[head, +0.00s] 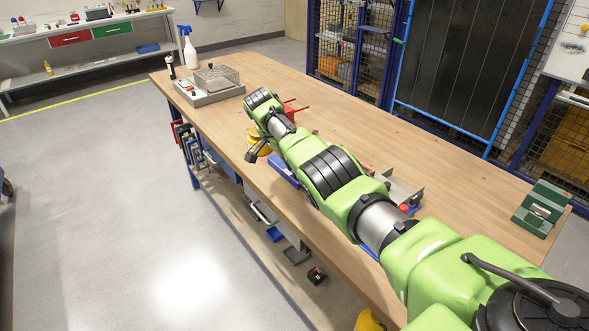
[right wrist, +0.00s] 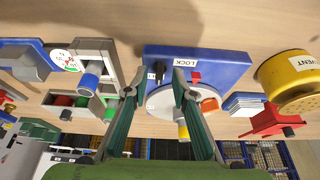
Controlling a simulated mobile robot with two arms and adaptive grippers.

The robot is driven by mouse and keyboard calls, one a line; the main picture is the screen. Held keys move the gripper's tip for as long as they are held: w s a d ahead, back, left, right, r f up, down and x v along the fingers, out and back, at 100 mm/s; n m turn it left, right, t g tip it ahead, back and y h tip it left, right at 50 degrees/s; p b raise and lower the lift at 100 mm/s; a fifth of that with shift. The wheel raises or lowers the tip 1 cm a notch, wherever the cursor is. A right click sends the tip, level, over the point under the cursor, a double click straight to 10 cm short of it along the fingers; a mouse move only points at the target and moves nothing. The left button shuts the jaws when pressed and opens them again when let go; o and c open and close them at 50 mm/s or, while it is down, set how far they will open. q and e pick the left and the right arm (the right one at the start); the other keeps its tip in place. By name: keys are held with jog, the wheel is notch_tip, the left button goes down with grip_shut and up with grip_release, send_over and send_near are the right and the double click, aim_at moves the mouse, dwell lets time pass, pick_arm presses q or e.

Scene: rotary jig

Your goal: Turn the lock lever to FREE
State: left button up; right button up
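The rotary jig has a blue base (right wrist: 215,65) with a white LOCK label (right wrist: 187,62) and a pale round disc (right wrist: 165,103), seen in the right wrist view. A small black lever (right wrist: 158,70) stands on the base beside the label. My right gripper (right wrist: 155,83) is open, its two teal fingers spread over the jig. The lever shows between and just beyond the fingertips; I cannot tell whether they touch. In the head view my right arm hides most of the jig, leaving some blue base (head: 284,171) in sight. My left gripper is not in view.
A yellow VENT cylinder (right wrist: 291,80) and a red block (right wrist: 268,122) stand right of the jig in the wrist view. A grey fixture (right wrist: 93,75) stands left. On the wooden bench (head: 430,152), a spray bottle (head: 190,52) and green box (head: 541,208) stand apart.

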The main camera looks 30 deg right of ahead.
jog(key=v, duration=1.1)
